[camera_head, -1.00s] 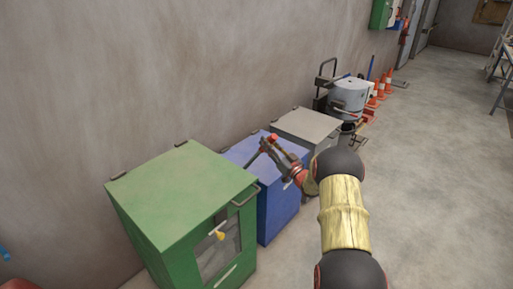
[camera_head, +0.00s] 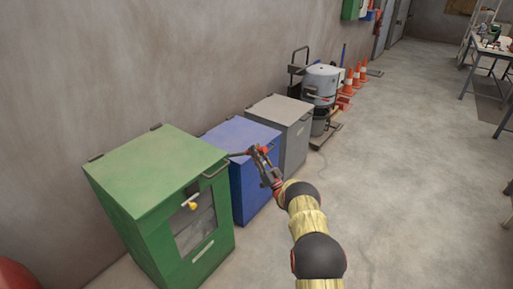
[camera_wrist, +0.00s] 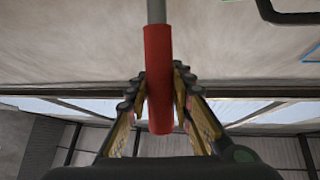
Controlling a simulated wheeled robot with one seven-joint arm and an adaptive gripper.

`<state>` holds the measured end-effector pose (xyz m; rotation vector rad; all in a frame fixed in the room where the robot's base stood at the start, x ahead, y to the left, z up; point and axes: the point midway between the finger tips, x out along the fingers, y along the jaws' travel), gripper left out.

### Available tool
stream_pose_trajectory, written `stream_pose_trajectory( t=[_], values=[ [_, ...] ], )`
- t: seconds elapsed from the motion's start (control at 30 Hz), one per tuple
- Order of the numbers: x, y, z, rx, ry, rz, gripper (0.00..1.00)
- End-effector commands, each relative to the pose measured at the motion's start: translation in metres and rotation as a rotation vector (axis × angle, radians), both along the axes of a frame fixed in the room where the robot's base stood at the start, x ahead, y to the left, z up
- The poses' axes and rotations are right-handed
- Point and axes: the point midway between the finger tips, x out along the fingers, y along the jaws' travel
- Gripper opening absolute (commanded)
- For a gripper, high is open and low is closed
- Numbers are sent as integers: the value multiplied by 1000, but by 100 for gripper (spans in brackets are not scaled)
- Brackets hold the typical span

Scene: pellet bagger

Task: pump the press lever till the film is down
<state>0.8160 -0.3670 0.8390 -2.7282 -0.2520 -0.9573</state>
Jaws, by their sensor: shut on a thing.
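The press lever is a thin grey rod with a red grip (camera_wrist: 159,75). In the wrist view the grip stands upright between my fingers, its rod running up out of the picture. My gripper (camera_head: 263,153) is shut on the red grip, and it also shows in the wrist view (camera_wrist: 159,92). In the head view the lever rod (camera_head: 239,154) lies nearly level, running left from my gripper across the front of the blue cabinet (camera_head: 240,138). I cannot make out the film, and the lever's pivot is not clear.
A green cabinet (camera_head: 155,172) with a window and yellow knob (camera_head: 193,206) stands at the left. A grey cabinet (camera_head: 283,108) stands beyond the blue one. Further back are a grey drum (camera_head: 322,83) and orange cones (camera_head: 355,76).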

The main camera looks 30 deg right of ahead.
Motion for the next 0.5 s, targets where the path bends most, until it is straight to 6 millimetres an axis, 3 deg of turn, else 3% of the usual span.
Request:
stream_pose_trajectory(
  t=[0.5],
  values=[
    [-1, -2, -12, 12, -34, -2, 0]
  ],
)
